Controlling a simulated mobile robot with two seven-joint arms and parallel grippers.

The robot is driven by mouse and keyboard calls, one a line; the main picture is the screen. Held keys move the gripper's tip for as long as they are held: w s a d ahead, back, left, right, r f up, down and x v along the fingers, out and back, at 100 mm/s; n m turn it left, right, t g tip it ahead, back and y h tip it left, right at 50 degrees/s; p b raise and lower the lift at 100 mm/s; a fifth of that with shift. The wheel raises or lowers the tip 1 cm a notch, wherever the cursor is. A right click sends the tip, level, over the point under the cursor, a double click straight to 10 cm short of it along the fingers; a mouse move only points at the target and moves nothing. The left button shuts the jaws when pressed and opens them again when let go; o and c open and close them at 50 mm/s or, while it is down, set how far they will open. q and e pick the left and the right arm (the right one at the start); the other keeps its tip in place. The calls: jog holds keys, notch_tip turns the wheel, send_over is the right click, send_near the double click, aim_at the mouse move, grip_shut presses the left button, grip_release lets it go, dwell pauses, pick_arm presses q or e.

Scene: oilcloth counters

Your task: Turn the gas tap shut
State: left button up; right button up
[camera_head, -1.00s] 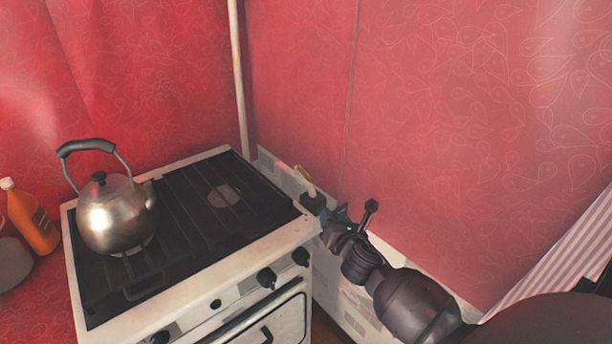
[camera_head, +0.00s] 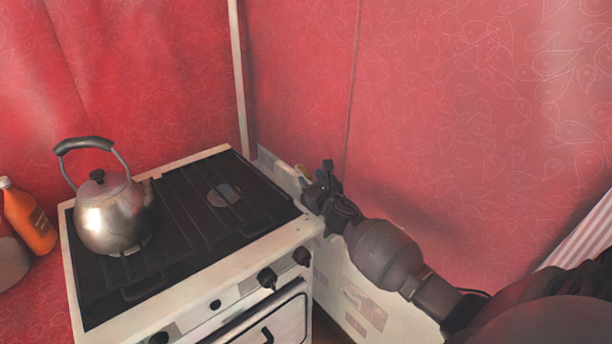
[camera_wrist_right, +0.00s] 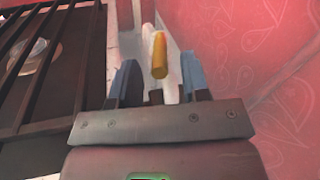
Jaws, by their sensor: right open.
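The gas tap's yellow handle (camera_wrist_right: 159,55) shows in the wrist view on a pale pipe. In the head view only a bit of the yellow handle (camera_head: 304,172) shows, behind the stove's right corner, partly hidden by my gripper. My right gripper (camera_head: 313,185) is at the tap. In the wrist view its two blue-faced fingers (camera_wrist_right: 160,80) are apart, one on each side of the handle in the picture. I see no clear contact, and cannot tell how deep the handle sits between them. My left gripper is not in view.
The stove (camera_head: 283,240) stands left of my right arm, with a steel kettle (camera_head: 113,215) on it. An orange bottle (camera_head: 30,220) is at the far left. The red wall (camera_head: 450,120) is close behind and right of my arm.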

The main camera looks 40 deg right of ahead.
aim_at(303, 170)
jog(key=shift+w+d, duration=0.15)
jog(key=shift+w, duration=0.7)
jog(key=shift+w+d, duration=0.15)
jog(key=shift+w, duration=0.7)
grip_shut()
